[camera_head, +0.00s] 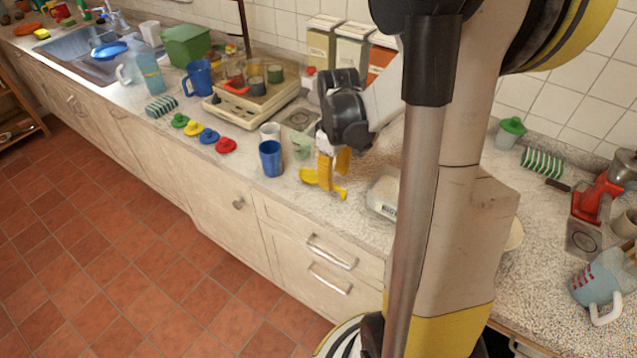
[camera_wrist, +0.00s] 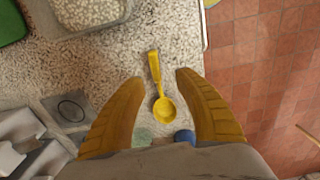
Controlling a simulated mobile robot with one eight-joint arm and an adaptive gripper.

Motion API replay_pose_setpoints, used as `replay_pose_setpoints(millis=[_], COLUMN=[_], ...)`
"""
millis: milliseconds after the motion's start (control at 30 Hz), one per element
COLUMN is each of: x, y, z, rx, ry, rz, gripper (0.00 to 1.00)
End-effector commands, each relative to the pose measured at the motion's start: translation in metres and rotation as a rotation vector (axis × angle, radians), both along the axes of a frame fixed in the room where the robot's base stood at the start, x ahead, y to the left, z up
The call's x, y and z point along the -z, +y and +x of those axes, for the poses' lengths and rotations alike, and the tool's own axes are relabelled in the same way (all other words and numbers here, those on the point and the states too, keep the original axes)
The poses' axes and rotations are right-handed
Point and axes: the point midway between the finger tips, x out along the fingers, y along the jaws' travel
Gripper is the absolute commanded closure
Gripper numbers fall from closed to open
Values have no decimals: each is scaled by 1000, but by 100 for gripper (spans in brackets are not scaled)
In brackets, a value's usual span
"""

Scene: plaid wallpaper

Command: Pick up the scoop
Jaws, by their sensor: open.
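The yellow scoop (camera_wrist: 155,70) lies on the speckled countertop, its round bowl (camera_wrist: 164,107) toward my gripper and its handle pointing away in the wrist view. In the head view the scoop (camera_head: 309,177) is near the counter's front edge, partly hidden by my fingers. My gripper (camera_wrist: 159,76) has its two yellow fingers spread wide, with nothing between them touching. The scoop appears between the fingers in the wrist view. In the head view my gripper (camera_head: 335,172) points down above the scoop; the exact height gap is hard to tell.
A blue cup (camera_head: 271,158) and a pale green cup (camera_head: 301,147) stand left of the scoop. A clear container (camera_head: 384,196) stands to its right. Several colored lids (camera_head: 209,136) lie farther left. The counter's front edge (camera_wrist: 205,30) is close by.

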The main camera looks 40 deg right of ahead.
Motion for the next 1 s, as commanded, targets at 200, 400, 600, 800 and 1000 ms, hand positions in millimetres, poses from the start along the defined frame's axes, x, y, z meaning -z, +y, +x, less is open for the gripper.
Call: replay_pose_setpoints(millis=[200, 400, 600, 800, 1000], x=[37, 47, 46, 46, 46], y=[-6, -6, -6, -6, -6], z=[0, 0, 0, 0, 0], rx=[0, 0, 0, 0, 0], ry=[0, 0, 0, 0, 0], rz=[0, 0, 0, 0, 0], gripper=[61, 61, 84, 100, 100])
